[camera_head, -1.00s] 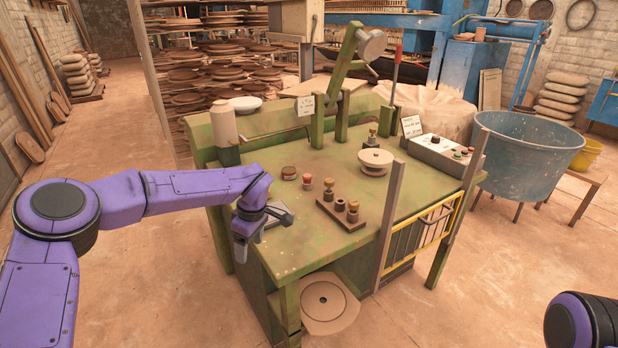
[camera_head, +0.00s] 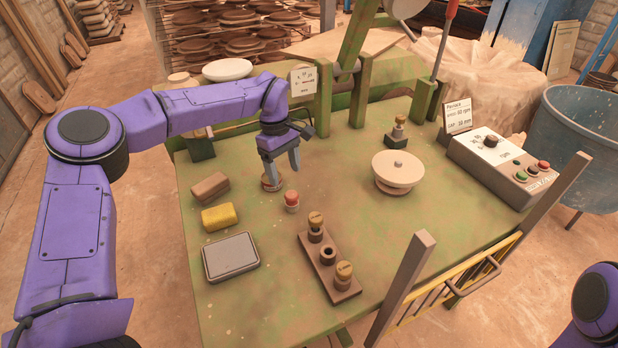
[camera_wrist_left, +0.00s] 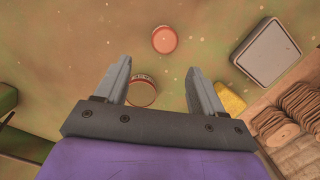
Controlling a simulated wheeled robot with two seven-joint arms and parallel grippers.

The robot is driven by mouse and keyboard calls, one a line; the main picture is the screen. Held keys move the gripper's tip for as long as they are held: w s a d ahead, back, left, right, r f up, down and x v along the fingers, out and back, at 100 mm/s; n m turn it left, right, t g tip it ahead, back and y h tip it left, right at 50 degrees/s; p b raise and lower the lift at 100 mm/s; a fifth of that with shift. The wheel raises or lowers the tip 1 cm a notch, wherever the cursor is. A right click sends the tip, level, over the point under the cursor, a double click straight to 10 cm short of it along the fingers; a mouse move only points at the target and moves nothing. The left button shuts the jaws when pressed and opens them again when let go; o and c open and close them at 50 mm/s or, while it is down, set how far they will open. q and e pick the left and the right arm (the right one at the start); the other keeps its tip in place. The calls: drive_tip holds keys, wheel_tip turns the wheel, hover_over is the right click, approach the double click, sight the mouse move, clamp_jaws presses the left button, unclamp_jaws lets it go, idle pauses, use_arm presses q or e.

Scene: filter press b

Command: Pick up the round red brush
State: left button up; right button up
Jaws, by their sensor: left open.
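Two small round reddish pieces stand on the green table (camera_head: 230,300). One, low with a brownish-red top (camera_head: 270,184), is partly hidden behind my left gripper (camera_head: 282,172). The other, with a bright red top and paler base (camera_head: 291,198), stands just nearer; I cannot tell surely which is the brush. My left gripper is open and empty, pointing down above the low piece. In the left wrist view, the low piece (camera_wrist_left: 142,94) shows between the fingers (camera_wrist_left: 158,72), and the red-topped one (camera_wrist_left: 164,39) lies beyond the fingertips. My right gripper is out of view.
A brown block (camera_head: 210,187), yellow sponge (camera_head: 219,217) and grey tin (camera_head: 231,257) lie to the left. A wooden rack with brass-topped pieces (camera_head: 325,270) stands nearer. A pale round wheel (camera_head: 398,170) and control box (camera_head: 500,165) are right. The table's middle is clear.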

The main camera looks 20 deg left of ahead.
sight(290, 193)
use_arm(q)
drive_tip(key=f, duration=0.2)
drive_tip(key=w+f, duration=0.1)
drive_tip(key=shift+d, duration=0.35)
drive_tip(key=shift+t, duration=0.3)
drive_tip(key=s, duration=0.1)
drive_tip(key=s+d+f+p, duration=0.1)
drive_tip(key=s, duration=0.1)
drive_tip(key=s+f+p, duration=0.1)
drive_tip(key=shift+s+d+f, duration=0.15)
drive_tip(key=shift+s+f, duration=0.1)
drive_tip(key=w+f, duration=0.1)
drive_tip(key=f, duration=0.2)
drive_tip(key=w+f, duration=0.1)
drive_tip(key=shift+w+d+f, duration=0.2)
drive_tip(key=shift+w, duration=0.15)
drive_tip(key=shift+s+r, duration=0.1)
drive_tip(key=shift+s, duration=0.05)
drive_tip(key=shift+s+r, duration=0.2)
drive_tip(key=shift+s, duration=0.05)
drive_tip(key=shift+c, duration=1.2)
drive_tip(key=shift+s, duration=0.1)
drive_tip(key=c, duration=0.8)
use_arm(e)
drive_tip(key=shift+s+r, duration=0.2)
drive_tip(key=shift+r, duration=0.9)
